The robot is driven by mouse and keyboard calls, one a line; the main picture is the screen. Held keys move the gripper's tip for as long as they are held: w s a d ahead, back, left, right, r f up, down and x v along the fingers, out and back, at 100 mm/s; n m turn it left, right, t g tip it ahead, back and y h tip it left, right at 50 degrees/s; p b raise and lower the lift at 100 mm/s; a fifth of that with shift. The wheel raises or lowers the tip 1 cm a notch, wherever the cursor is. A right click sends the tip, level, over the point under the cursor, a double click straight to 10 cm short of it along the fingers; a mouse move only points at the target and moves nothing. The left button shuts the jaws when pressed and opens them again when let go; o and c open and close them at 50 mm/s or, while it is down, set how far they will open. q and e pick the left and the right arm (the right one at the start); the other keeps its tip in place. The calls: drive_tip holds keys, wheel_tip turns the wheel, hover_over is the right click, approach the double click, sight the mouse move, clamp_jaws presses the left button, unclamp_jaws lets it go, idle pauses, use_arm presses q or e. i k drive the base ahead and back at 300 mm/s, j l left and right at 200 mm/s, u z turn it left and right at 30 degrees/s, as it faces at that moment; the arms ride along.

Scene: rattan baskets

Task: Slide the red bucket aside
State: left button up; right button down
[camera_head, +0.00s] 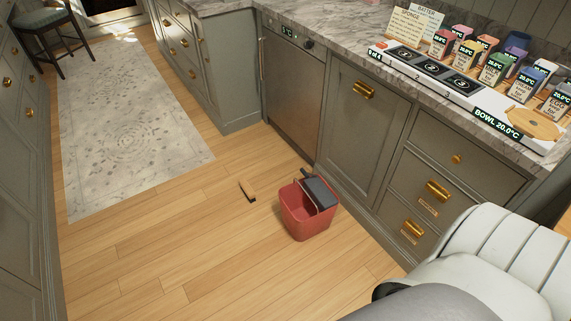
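The red bucket (304,216) stands upright on the wooden floor, close in front of the lower cabinets. It has a thin handle and a dark grey piece (320,190) sits at its top on the right side. My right arm comes in from the lower right corner, apart from the bucket, and its gripper is out of the frame. My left gripper is not in view either. Nothing touches the bucket except the floor, as far as I can see.
A small brown brush-like item (247,190) lies on the floor left of the bucket. A patterned rug (135,130) lies further left. Cabinets (362,140) and an oven-like appliance (291,90) stand behind. A stool (45,30) stands far left. The floor (190,260) front left is clear.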

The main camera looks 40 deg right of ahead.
sight(309, 206)
drive_tip(key=i+z, duration=0.1)
drive_tip(key=i, duration=0.65)
drive_tip(key=i+j+z, duration=0.1)
drive_tip(key=i, duration=0.7)
drive_tip(key=j, duration=0.1)
